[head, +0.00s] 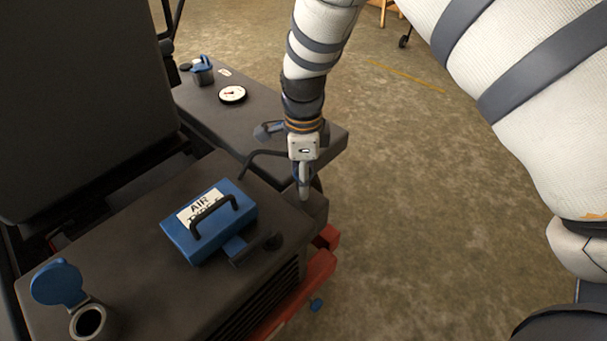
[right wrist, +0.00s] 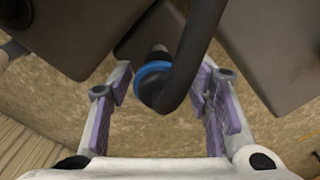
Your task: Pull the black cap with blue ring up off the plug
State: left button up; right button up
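The black cap with blue ring (right wrist: 150,88) shows in the right wrist view, at the end of a thick black curved lead (right wrist: 192,55). A short grey stub, apparently the plug (right wrist: 159,49), shows just beyond the ring. My right gripper (right wrist: 161,85) is open, with a purple-padded finger on each side of the cap and a gap on both sides. In the head view my right gripper (head: 304,186) points down at the machine's right corner and largely hides the cap. My left gripper is not in view.
A blue box labelled AIR (head: 178,232) with a black handle sits on the dark machine top (head: 130,215). An open blue-lidded filler (head: 85,318) is at front left. A round gauge (head: 232,95) and blue-capped fitting (head: 203,75) stand behind.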

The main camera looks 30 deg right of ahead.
notch_tip(320, 180, up, 12)
dwell(0.4)
jog(key=shift+f, duration=0.1)
